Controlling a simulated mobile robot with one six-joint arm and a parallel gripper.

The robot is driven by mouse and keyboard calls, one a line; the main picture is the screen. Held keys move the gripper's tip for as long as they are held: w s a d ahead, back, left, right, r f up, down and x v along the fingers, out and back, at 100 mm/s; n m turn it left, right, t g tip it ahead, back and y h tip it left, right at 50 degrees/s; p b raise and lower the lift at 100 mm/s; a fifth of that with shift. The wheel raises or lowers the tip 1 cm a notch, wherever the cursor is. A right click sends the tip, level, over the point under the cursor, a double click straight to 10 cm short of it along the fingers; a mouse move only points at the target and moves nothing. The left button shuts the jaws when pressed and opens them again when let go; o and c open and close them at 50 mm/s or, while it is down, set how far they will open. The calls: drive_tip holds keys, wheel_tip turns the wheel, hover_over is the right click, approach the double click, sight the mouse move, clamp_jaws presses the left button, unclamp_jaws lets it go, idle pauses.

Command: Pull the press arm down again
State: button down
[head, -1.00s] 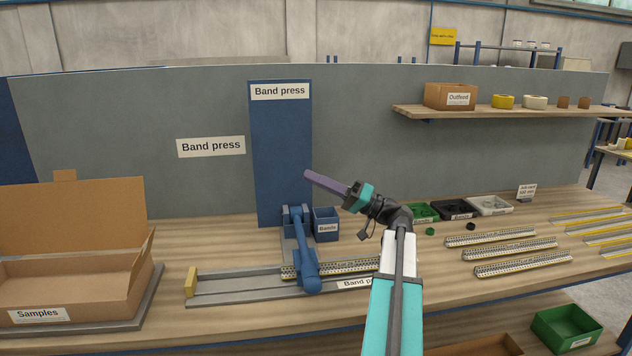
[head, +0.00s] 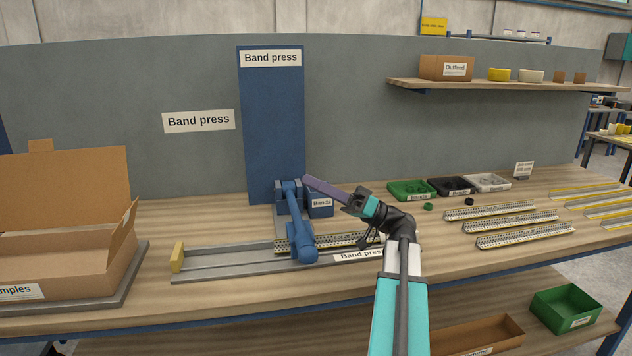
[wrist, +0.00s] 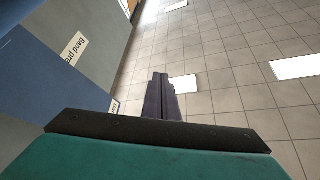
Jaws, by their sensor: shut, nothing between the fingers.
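The blue press arm (head: 298,228) slopes from its pivot on the band press down towards the front. Its rounded end (head: 305,255) lies low over a perforated strip (head: 345,240) in the grey rail. My gripper (head: 308,181) is shut and empty, with long purple-grey fingers pointing up and left. In the head view its tips appear beside the top of the press arm, in front of the blue Bands box (head: 320,207); I cannot tell the depth gap. In the wrist view the shut fingers (wrist: 160,80) point towards ceiling tiles, and the press arm is out of sight.
The tall blue press panel (head: 271,120) stands behind. An open Samples carton (head: 70,255) is at left. Green, black and white trays (head: 411,189) and several perforated strips (head: 517,224) lie at right. The tabletop in front of the rail is clear.

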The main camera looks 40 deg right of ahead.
wheel_tip(320, 180, down, 6)
drive_tip(key=s+a+b, duration=0.1)
drive_tip(key=s+b, duration=0.1)
drive_tip(key=b, duration=0.1)
drive_tip(key=shift+b, duration=0.35)
drive_tip(key=shift+s, duration=0.1)
drive_tip(key=s+d, duration=0.9)
drive_tip(key=shift+d+f, duration=0.2)
drive_tip(key=shift+f, duration=0.1)
idle(0.4)
idle(0.5)
